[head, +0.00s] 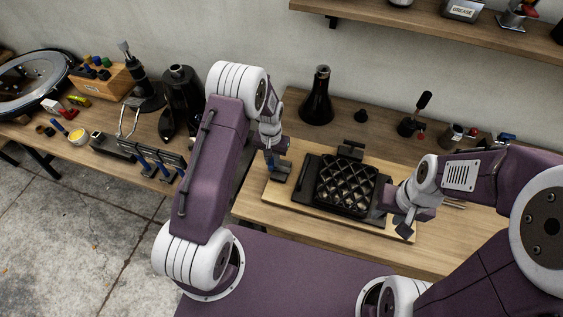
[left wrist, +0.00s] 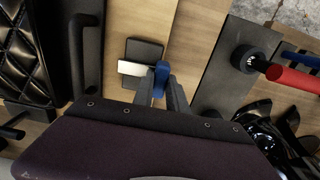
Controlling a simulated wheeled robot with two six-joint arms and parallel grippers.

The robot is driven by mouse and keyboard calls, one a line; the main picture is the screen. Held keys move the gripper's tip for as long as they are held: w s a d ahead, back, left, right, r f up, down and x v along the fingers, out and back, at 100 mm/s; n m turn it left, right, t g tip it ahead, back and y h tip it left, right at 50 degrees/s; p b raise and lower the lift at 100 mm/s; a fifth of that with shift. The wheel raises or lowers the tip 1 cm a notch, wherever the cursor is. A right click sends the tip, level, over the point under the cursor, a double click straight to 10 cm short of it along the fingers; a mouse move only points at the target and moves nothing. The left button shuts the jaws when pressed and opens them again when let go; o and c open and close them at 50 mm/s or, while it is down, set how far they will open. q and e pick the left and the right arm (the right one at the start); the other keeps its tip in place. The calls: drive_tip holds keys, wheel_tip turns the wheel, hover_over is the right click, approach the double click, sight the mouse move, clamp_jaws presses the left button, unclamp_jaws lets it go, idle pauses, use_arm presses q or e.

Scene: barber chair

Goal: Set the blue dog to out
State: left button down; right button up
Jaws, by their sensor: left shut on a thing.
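The blue dog (left wrist: 161,76) is a small upright blue piece at a dark block with a pale metal plate (left wrist: 133,68). My left gripper (left wrist: 161,90) is shut on it, with one dark finger on each side. In the head view, the left gripper (head: 271,158) points down at the dark block (head: 280,174) on the wooden board, left of the black quilted pad. The fingers and arm partly hide the dog there. My right gripper (head: 404,222) hangs over the right edge of the black tray; its finger gap is unclear.
The black quilted pad (head: 345,185) sits in a black tray on the wooden board (head: 262,202). Blue-handled tools in a rack (head: 147,165) are at left.

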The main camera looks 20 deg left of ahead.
use_arm(q)
drive_tip(key=shift+w+a+r, duration=0.1)
drive_tip(key=shift+w+a, duration=0.05)
drive_tip(key=shift+a, duration=0.05)
drive_tip(key=shift+d, duration=0.1)
drive_tip(key=c, duration=1.8)
unclamp_jaws()
drive_tip(key=o, duration=0.5)
drive_tip(key=shift+a, duration=0.25)
drive_tip(key=shift+d+r, duration=0.1)
drive_tip(key=shift+r, duration=0.05)
wheel_tip(320, 180, up, 9)
drive_tip(key=shift+f+b, duration=0.1)
drive_tip(key=shift+b, duration=0.9)
